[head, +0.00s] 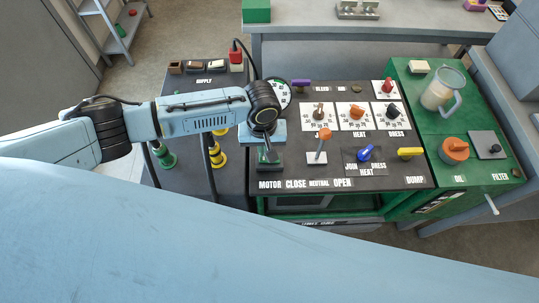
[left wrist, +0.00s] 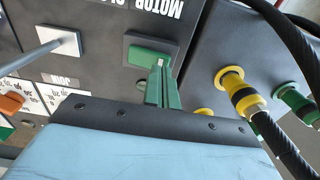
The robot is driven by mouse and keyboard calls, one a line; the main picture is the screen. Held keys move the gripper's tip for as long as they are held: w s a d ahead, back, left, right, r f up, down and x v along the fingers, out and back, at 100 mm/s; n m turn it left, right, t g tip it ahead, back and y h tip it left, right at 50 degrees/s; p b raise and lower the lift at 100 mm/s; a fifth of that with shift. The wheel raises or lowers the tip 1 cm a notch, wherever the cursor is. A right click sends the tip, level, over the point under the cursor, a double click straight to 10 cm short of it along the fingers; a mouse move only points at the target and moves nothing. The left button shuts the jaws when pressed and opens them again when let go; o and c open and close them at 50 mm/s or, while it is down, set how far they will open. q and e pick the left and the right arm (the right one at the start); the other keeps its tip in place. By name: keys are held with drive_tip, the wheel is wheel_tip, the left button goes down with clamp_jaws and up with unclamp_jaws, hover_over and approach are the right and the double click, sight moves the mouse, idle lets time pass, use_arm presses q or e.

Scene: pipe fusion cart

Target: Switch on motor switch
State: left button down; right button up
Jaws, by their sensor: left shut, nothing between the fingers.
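The motor switch (head: 275,165) is a green block on the dark panel just above the MOTOR label; it also shows in the left wrist view (left wrist: 137,53). My left gripper (head: 268,158) reaches down over it from above. In the left wrist view its green fingers (left wrist: 161,64) are shut and empty, with their tips over the switch's edge nearest the gripper. They partly hide the switch. I cannot tell whether they touch it, or which way it is set. My right gripper is not in view.
Right of the switch stands the orange-topped CLOSE/OPEN lever (head: 322,142). A blue lever (head: 365,153) and a yellow DUMP handle (head: 411,152) are further right. Yellow hose couplings (head: 217,157) and green ones (head: 164,155) are to the left. Dials sit behind.

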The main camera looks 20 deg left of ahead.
use_arm(q)
drive_tip(key=shift+f+b, duration=0.4)
drive_tip(key=shift+f, duration=0.6)
idle(0.5)
wheel_tip(320, 180, up, 7)
drive_tip(key=p, duration=0.8)
drive_tip(key=shift+p, duration=0.4)
idle(0.3)
